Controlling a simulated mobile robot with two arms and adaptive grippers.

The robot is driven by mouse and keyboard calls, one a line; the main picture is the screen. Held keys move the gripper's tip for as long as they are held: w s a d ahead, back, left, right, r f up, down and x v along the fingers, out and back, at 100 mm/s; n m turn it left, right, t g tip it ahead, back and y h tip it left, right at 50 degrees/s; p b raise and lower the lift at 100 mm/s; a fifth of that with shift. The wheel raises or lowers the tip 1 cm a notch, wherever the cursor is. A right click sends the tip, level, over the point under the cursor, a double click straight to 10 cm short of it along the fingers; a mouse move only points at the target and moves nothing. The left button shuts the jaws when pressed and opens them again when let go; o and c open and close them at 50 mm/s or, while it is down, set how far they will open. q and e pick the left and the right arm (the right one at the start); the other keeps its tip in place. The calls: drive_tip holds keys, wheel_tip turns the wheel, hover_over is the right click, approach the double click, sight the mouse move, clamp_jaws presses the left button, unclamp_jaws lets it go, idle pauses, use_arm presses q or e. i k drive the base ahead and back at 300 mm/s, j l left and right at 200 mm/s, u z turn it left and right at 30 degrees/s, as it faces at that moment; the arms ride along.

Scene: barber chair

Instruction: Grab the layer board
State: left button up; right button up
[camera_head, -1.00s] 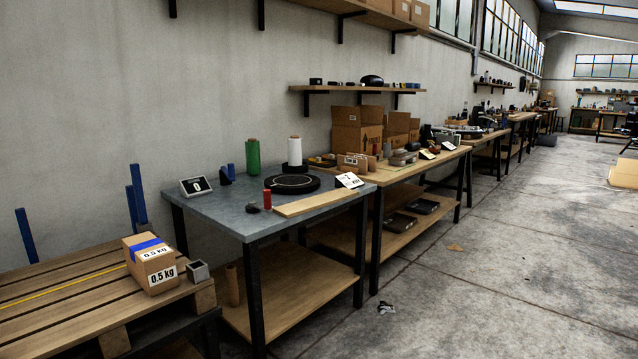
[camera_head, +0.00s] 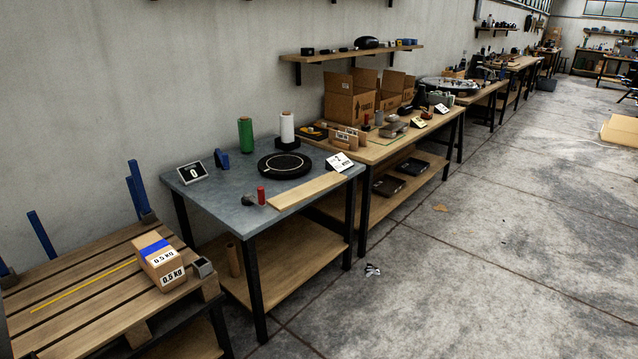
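A flat, light wooden board (camera_head: 305,191), which looks like the layer board, lies along the front right edge of the grey-topped table (camera_head: 222,206). A white card marked with a figure (camera_head: 340,162) stands at its far right end. A red cylinder (camera_head: 261,195) stands just left of its near end. Neither of my grippers is in view.
A round black plate (camera_head: 284,165), green and white rolls (camera_head: 246,135) and a small display (camera_head: 193,173) are on the same table. A wooden pallet (camera_head: 75,290) holds a 0.5 kg carton (camera_head: 160,262) at the lower left. The concrete floor (camera_head: 450,270) at right is mostly clear.

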sight(285, 201)
drive_tip(key=i+z, duration=0.4)
drive_tip(key=i, duration=0.85)
